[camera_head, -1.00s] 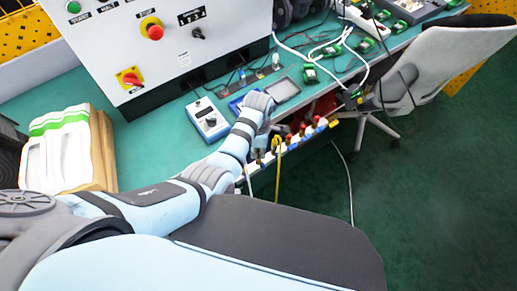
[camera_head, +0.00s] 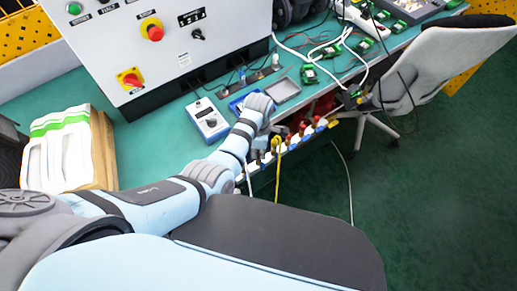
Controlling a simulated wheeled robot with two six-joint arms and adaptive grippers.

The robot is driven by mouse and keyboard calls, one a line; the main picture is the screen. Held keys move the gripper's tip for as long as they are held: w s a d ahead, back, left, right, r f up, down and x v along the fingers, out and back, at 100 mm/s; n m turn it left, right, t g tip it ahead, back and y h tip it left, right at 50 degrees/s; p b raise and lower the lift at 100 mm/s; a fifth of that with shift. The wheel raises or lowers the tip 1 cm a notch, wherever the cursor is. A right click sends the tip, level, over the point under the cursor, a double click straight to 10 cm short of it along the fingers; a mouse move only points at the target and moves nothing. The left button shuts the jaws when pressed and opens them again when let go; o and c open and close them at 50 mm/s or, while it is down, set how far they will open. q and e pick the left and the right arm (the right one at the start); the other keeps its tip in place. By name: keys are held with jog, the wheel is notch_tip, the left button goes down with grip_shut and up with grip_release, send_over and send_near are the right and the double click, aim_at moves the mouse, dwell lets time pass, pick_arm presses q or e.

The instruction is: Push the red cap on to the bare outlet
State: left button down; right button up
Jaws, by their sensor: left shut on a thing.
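A row of outlets (camera_head: 294,144) runs along the front edge of the bench, with white and blue bodies. Several of them carry red caps (camera_head: 302,127). My left gripper (camera_head: 261,147) points down at the near left end of the row. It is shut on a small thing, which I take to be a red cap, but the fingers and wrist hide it. The bare outlet cannot be made out clearly; that end of the row is partly behind my gripper. My right gripper is not in view.
A yellow cable (camera_head: 277,172) and a white cable hang just beside the gripper. A blue-and-white meter (camera_head: 208,119) and a grey tray (camera_head: 283,90) lie on the green bench behind my arm. A control cabinet (camera_head: 165,45) stands behind. An office chair (camera_head: 440,70) stands at right.

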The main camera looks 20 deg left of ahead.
pick_arm(q)
jog(key=shift+f+b, duration=0.3)
jog(key=shift+f, duration=0.35)
dwell(0.9)
jog(key=c, duration=1.6)
grip_release()
